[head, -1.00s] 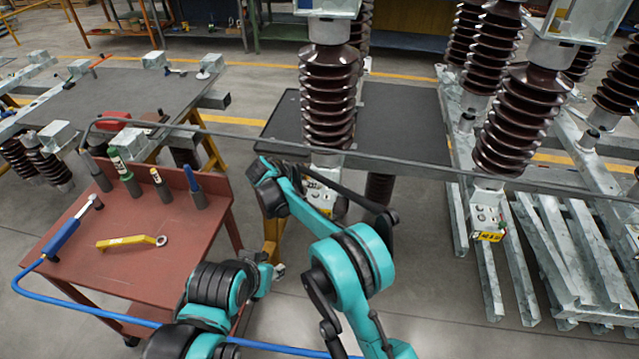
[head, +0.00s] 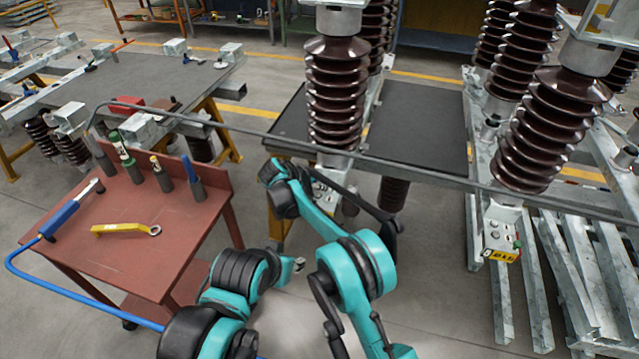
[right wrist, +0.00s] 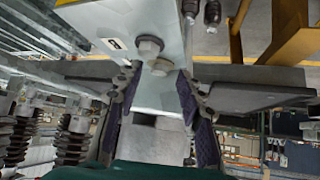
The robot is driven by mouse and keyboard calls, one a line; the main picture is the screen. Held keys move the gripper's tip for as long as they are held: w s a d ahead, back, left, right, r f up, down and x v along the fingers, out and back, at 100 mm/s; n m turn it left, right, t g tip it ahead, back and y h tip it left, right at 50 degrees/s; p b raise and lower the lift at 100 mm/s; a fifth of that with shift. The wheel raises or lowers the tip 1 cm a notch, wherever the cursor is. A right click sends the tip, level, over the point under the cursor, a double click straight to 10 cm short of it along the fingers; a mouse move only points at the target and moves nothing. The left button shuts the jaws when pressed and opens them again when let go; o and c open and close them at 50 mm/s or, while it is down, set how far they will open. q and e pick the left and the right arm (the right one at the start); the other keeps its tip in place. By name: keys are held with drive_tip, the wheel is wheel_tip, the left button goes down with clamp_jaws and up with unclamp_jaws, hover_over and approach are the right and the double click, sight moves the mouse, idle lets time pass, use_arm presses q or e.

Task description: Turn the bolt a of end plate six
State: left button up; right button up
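In the right wrist view a pale metal end plate (right wrist: 165,95) fills the middle. Two hex bolt heads (right wrist: 149,47) stand on it, one above the other. My right gripper (right wrist: 158,95) is open, with a dark padded finger to either side of the plate's lower part, empty below the bolts. I cannot tell whether the fingers touch the plate. Its label (right wrist: 117,43) is unreadable. In the head view an end plate (head: 327,198) at the middle insulator's foot is partly hidden by my right arm. My left gripper (head: 298,265) is low beside my arm, its fingers too small to judge.
A red cart (head: 75,248) at left carries a yellow wrench (head: 128,229), a blue-handled tool (head: 65,215) with a hose, and several upright tools. A dark table (head: 425,140) stands behind the middle insulator (head: 335,95). Another end plate (head: 502,238) hangs at right.

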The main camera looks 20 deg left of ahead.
clamp_jaws()
drive_tip(key=shift+d+n, duration=0.15)
drive_tip(key=shift+n, duration=0.15)
drive_tip(key=n+y, duration=0.2)
drive_tip(key=shift+d+n+t, duration=0.3)
drive_tip(key=shift+d, duration=0.05)
drive_tip(key=n+y, duration=0.3)
drive_tip(key=shift+d+n+p, duration=0.3)
drive_tip(key=shift+d, duration=0.05)
drive_tip(key=n+y, duration=0.2)
drive_tip(key=n, duration=0.1)
drive_tip(key=shift+w+d+g+y, duration=0.15)
drive_tip(key=shift+d+g+y, duration=0.15)
drive_tip(key=shift+g+y, duration=0.1)
drive_tip(key=shift+w+d+n+g+y, duration=0.1)
drive_tip(key=shift+n+g+y, duration=0.4)
drive_tip(key=shift+n, duration=0.55)
drive_tip(key=shift+w+d+n+g+y, duration=0.1)
drive_tip(key=shift+n+g+y, duration=0.2)
drive_tip(key=shift+n+y, duration=0.6)
drive_tip(key=shift+s+n, duration=0.1)
drive_tip(key=shift+n, duration=0.15)
